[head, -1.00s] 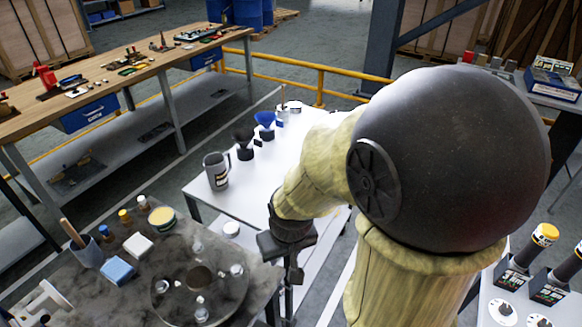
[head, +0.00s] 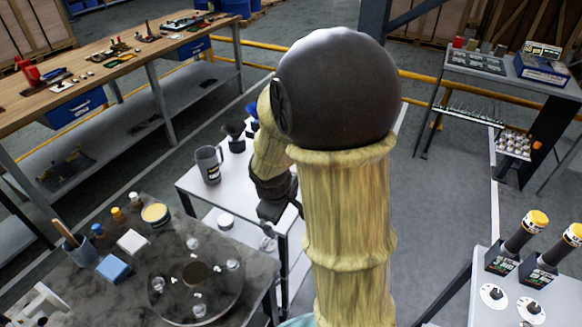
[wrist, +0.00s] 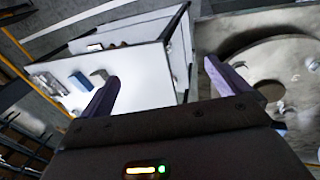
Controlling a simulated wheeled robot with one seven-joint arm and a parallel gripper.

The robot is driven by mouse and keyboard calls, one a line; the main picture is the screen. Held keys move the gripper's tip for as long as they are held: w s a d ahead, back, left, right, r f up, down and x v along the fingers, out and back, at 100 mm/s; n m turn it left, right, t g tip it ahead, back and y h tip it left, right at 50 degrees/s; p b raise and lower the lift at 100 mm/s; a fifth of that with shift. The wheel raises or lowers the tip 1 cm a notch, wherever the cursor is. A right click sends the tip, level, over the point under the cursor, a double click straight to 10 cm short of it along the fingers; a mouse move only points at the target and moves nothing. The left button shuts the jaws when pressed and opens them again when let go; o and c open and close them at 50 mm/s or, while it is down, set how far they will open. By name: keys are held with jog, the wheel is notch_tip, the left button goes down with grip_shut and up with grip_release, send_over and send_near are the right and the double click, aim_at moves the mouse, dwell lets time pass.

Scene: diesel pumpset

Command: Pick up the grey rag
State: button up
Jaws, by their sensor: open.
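I cannot make out a grey rag in either view; my arm hides part of the white table (head: 235,188) and the floor behind it. My gripper (wrist: 160,75) is open and empty, its two fingers apart in the wrist view. In the head view its dark body (head: 277,205) is in front of the white table's near right corner, beside the dark stone-topped bench. In the wrist view the white table (wrist: 125,82) lies beyond the left finger and the round plate (wrist: 285,70) beyond the right finger.
The dark bench (head: 75,292) holds a blue sponge (head: 113,268), a white block (head: 132,242) and a round flange (head: 165,305). Open floor (head: 435,200) lies right of my arm.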

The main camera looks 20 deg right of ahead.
jog(key=w+d+f+n+t+h+p, duration=0.1)
jog(key=w+d+f+n+h, duration=0.1)
jog(key=w+n, duration=0.7)
jog(key=w+d+f+n+t+h+p, duration=0.1)
jog(key=w+d+n, duration=0.4)
jog(key=w+n, duration=0.5)
jog(key=shift+w+f+t+h+p, duration=0.4)
jog(key=shift+w+f+t+h, duration=0.25)
jog(key=shift+w, duration=0.45)
jog(key=shift+r, duration=0.1)
jog(key=p+x, duration=0.3)
jog(key=x, duration=0.9)
jog(key=shift+d, duration=0.1)
jog(key=shift+w, duration=0.1)
